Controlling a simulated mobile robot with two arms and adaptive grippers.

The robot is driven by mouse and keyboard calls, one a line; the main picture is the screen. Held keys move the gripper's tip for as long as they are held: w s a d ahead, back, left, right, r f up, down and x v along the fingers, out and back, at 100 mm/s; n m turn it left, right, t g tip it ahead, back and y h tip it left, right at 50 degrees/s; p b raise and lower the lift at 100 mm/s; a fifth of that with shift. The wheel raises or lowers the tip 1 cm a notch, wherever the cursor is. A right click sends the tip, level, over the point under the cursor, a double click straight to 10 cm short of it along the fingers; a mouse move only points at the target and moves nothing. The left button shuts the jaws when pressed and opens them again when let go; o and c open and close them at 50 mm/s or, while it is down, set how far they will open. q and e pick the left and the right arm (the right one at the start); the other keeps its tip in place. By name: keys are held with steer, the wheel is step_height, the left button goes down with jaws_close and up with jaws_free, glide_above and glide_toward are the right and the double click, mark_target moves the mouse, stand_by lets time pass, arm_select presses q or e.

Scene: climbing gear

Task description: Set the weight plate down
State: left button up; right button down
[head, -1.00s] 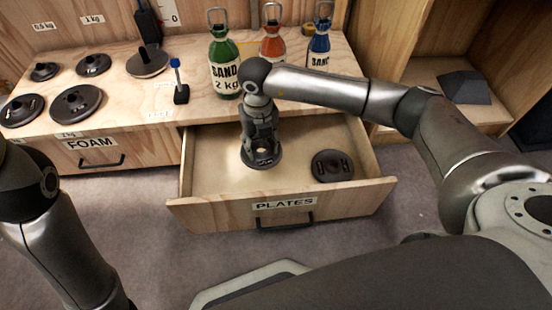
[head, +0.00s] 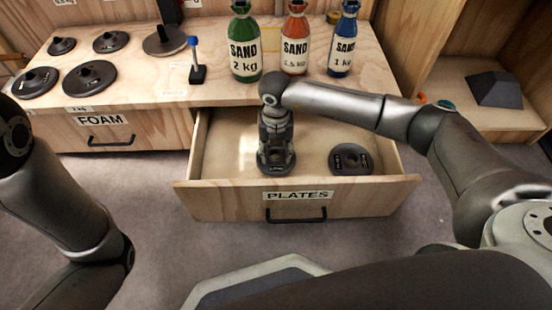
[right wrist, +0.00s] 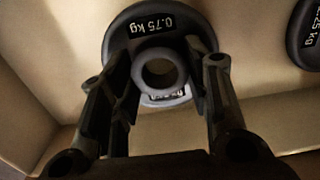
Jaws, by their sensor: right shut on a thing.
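The weight plate (head: 277,168) is a dark round disc inside the open drawer marked PLATES (head: 232,197), on its left-middle side. In the right wrist view the plate (right wrist: 190,24) reads 0.75 kg and has a raised ring hub (right wrist: 160,70). My right gripper (head: 276,148) points down into the drawer, its fingers closed on either side of the hub. I cannot tell whether the plate touches the drawer floor. A second dark plate (head: 350,159) lies to its right; its label is partly cut off in the right wrist view (right wrist: 309,38). My left gripper is out of frame.
The drawer floor is bare left of the held plate. On the bench above stand green (head: 243,48), orange (head: 294,45) and blue (head: 342,45) sand bottles, a small blue-topped stand (head: 196,72) and several dark plates (head: 89,77). A FOAM drawer (head: 105,138) is shut at left.

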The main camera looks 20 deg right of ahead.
mark_target(275, 157)
step_height(275, 157, down, 3)
steer(key=shift+f+b, duration=0.1)
steer(key=shift+b, duration=0.85)
steer(key=c, duration=0.8)
jaws_free()
steer(key=shift+f, duration=0.1)
steer(key=shift+o, duration=0.2)
